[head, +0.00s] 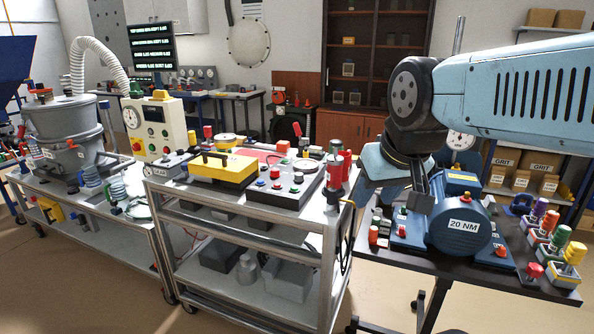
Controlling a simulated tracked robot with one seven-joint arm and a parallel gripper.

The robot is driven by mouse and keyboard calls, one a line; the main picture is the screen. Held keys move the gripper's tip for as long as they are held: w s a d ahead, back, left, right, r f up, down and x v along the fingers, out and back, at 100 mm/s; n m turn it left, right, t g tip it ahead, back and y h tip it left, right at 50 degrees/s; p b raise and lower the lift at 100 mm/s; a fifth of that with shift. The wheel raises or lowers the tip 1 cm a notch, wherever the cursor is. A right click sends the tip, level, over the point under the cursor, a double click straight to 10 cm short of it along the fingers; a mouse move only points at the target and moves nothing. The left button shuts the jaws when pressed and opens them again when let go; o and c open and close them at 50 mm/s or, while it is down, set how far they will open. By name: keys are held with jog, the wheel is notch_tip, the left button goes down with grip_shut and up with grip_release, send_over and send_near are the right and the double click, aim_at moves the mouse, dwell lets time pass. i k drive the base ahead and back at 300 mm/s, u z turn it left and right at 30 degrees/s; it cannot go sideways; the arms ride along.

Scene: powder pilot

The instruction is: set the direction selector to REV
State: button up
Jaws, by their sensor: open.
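I cannot make out which control is the direction selector, and no REV label is readable. A blue motor-like unit labelled 20 NM (462,226) sits on the dark table at the right. My gripper (420,202) points down in front of its left part and hides some of it; the gap between its fingers is hard to see. I see nothing held, and I cannot tell whether it touches the unit. A grey control box (290,190) with coloured buttons lies on the metal cart. A cream panel (158,128) with a gauge and buttons stands at the left.
A yellow box (223,168) and red cylinders (347,164) stand on the metal cart (245,221). Coloured knobbed blocks (567,266) line the dark table's right side (452,274). Grit boxes (545,162) fill shelves behind. Floor shows between cart and table.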

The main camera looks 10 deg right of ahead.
aim_at(298, 176)
jog(key=i, duration=0.85)
jog(key=u, duration=0.05)
